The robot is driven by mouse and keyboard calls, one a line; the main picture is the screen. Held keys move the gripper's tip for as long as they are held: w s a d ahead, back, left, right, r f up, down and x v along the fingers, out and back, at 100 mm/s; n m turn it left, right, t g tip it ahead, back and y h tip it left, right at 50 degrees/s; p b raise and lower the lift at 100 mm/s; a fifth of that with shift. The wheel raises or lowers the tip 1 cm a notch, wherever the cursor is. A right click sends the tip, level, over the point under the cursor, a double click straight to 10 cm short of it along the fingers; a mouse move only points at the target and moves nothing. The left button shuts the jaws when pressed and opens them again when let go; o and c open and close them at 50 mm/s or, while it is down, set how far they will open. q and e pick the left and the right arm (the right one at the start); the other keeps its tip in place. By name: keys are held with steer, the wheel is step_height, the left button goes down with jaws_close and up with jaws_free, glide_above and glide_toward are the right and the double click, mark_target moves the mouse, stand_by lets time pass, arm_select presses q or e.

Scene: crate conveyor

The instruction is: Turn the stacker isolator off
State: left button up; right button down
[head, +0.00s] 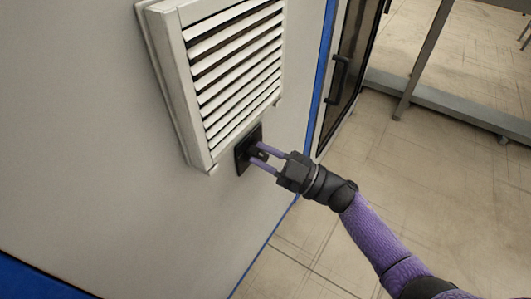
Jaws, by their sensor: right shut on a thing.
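The stacker isolator (242,155) is a small black switch on a grey cabinet wall, just below and right of a louvred vent. My right gripper (258,155) comes in from the lower right. Its two purple fingers reach the isolator and are shut on its dark knob (262,153). The fingers hide part of the knob, so I cannot tell its exact position. My left gripper is not in the view.
The white louvred vent (178,90) stands out from the cabinet wall (90,170) close to the gripper. A dark door with a handle (338,78) is to the right, past a blue edge strip. Tiled floor (330,235) lies open at the lower right.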

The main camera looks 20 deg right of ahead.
steer(key=n+g, duration=0.1)
steer(key=n, duration=0.1)
steer(key=n+g, duration=0.1)
steer(key=n, duration=0.1)
steer(key=shift+s+a+f+n, duration=0.1)
steer(key=shift+f+n, duration=0.05)
steer(key=shift+n, duration=0.25)
steer(key=n, duration=0.2)
steer(key=n+g, duration=0.2)
steer(key=n, duration=0.1)
steer(key=shift+s+a+f+n+h+p, duration=0.1)
steer(key=shift+f+n+h+p, duration=0.2)
steer(key=shift+p, duration=0.1)
steer(key=shift+f+n+g+h, duration=0.15)
steer(key=shift+n+g+h, duration=0.25)
steer(key=shift+n, duration=0.8)
steer(key=c, duration=0.5)
jaws_free()
steer(key=p+v, duration=0.2)
steer(key=v, duration=0.8)
